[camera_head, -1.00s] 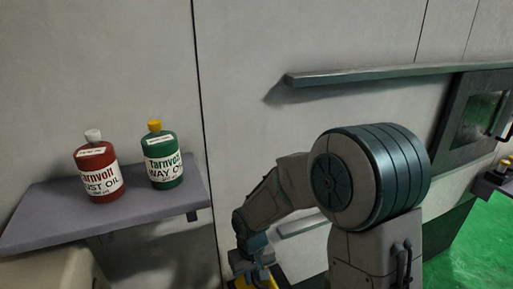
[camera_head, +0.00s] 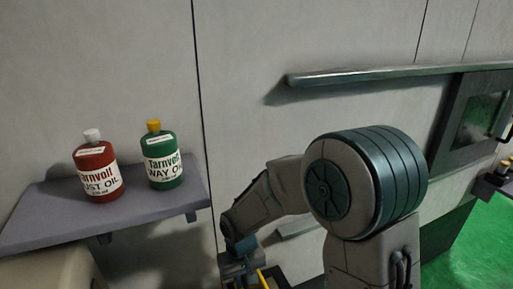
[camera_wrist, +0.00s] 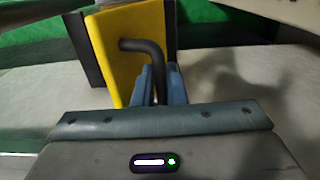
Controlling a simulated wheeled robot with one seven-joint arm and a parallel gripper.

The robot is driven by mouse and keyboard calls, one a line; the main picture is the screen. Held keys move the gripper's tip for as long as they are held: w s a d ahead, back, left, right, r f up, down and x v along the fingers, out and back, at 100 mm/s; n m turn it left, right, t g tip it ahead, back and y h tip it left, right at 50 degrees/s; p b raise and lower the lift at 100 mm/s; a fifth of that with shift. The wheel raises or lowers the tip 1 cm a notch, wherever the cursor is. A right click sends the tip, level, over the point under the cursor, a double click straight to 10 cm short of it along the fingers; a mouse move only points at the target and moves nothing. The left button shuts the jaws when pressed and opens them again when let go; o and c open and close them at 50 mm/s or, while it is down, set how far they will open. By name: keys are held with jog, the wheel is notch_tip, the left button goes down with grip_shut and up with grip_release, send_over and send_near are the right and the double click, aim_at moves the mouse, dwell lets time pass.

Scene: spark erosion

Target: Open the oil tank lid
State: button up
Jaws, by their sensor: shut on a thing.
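The oil tank lid (camera_wrist: 130,52) is a yellow plate with a bent black handle (camera_wrist: 157,62), seen at the top centre of the wrist view. My gripper (camera_wrist: 159,84) has its two blue fingers shut on the lower part of this handle. In the head view my gripper (camera_head: 242,274) is at the bottom edge, and the lid (camera_head: 262,278) shows as a thin yellow strip, tilted up. A dark area lies just right of the strip. The tank itself is mostly out of view or hidden by my arm.
A shelf (camera_head: 130,213) at left holds a red bottle (camera_head: 98,172) and a green bottle (camera_head: 162,163). A long rail (camera_head: 390,73) sticks out from the grey wall above my arm. A dark-framed window (camera_head: 480,120) is at right, over green floor (camera_head: 470,250).

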jog(key=shift+a, duration=0.15)
jog(key=shift+s+a+b, duration=0.25)
jog(key=shift+a, duration=0.3)
jog(key=shift+s+a+b, duration=0.2)
jog(key=shift+s+a, duration=0.05)
jog(key=shift+a, duration=0.3)
jog(key=shift+f, duration=0.1)
jog(key=shift+s+a+f+b, duration=0.25)
jog(key=shift+a+b, duration=0.1)
jog(key=shift+a, duration=0.25)
jog(key=shift+s+a+f+b, duration=0.1)
jog(key=shift+s+a+b, duration=0.2)
jog(key=shift+a, duration=0.25)
jog(key=shift+w, duration=0.1)
jog(key=o, duration=0.7)
jog(key=shift+c, duration=0.2)
